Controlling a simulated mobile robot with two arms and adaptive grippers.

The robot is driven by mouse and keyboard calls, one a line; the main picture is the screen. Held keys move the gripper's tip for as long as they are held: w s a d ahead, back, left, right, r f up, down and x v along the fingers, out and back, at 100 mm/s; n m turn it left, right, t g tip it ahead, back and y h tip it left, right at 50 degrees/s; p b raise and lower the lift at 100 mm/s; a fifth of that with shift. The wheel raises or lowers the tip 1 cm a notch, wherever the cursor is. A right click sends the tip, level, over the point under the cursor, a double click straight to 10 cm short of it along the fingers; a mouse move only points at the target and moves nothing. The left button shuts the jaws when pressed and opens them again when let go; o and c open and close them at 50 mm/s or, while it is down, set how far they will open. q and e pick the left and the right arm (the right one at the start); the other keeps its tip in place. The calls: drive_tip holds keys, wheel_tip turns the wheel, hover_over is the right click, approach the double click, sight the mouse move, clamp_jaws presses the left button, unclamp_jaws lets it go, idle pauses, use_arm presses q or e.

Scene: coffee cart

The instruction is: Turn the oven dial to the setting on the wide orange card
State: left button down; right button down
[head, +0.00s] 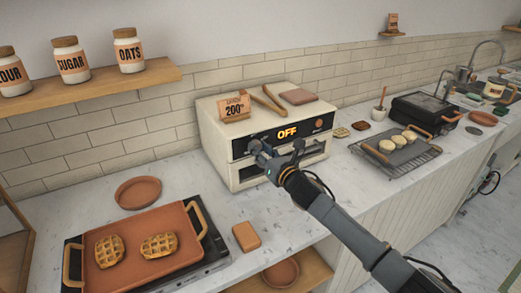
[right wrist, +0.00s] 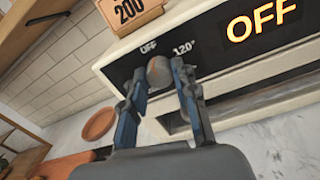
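The white oven (head: 222,150) stands against the tiled wall, with a black front panel and an orange display (head: 287,132) reading OFF. The wide orange card (head: 233,107) stands on top of it and reads 200°; it also shows at the top of the right wrist view (right wrist: 130,8). The round oven dial (right wrist: 158,70) sits at the panel's left, with OFF and 120° printed above it. My right gripper (head: 262,152) is at the dial, its two fingers (right wrist: 159,78) closed against either side of it. The fingers hide part of the dial in the head view. My left gripper is not in view.
A griddle with an orange tray (head: 140,236) holding waffles is at front left. A wire rack (head: 395,152) stands right of the oven. My right arm crosses the counter's front edge.

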drive_tip(key=shift+m, duration=0.3)
drive_tip(key=m, duration=0.4)
drive_tip(key=shift+m, duration=0.3)
drive_tip(key=m, duration=0.5)
drive_tip(key=shift+m+t, duration=0.3)
drive_tip(key=m, duration=1.6)
drive_tip(key=m+h, duration=0.1)
drive_tip(key=m, duration=1.4)
drive_tip(key=shift+s+a+f+m, duration=0.1)
drive_tip(key=shift+a+f+m, duration=0.05)
drive_tip(key=shift+m, duration=0.25)
drive_tip(key=c, duration=1)
unclamp_jaws()
